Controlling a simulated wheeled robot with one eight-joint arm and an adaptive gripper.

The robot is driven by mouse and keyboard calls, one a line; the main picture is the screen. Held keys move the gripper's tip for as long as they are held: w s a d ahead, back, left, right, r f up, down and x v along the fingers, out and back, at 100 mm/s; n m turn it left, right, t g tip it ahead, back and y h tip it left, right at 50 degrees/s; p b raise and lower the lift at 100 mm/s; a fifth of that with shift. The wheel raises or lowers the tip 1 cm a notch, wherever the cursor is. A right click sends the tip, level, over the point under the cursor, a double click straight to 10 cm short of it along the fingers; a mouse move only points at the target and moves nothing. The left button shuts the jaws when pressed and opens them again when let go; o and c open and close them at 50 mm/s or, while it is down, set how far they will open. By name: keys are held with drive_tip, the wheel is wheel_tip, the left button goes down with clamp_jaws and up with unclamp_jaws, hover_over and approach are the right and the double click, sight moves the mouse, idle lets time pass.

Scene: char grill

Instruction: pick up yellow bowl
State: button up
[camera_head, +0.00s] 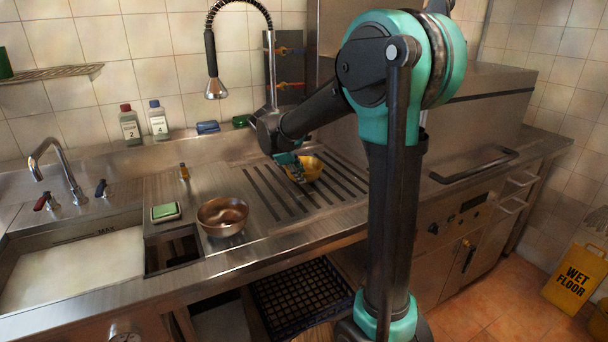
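The yellow bowl (307,170) sits on the slotted drain area of the steel counter, near the middle of the head view. My gripper (291,170) is at the left side of the bowl, reaching down to it from the upper right. It overlaps the bowl's left edge in the picture. The fingers are small and dark here, and part of the bowl's left side is hidden behind them. I cannot tell whether they touch the bowl or whether they are open or shut.
A brown metal bowl (222,215) and a green sponge on a dish (166,212) stand to the left. A spray hose (214,80) hangs above. The sink (70,262) is at far left. The slotted surface around the yellow bowl is clear.

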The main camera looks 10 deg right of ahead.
drive_tip(key=shift+x, duration=1.5)
drive_tip(key=shift+d, duration=0.1)
clamp_jaws()
drive_tip(key=shift+r, duration=0.1)
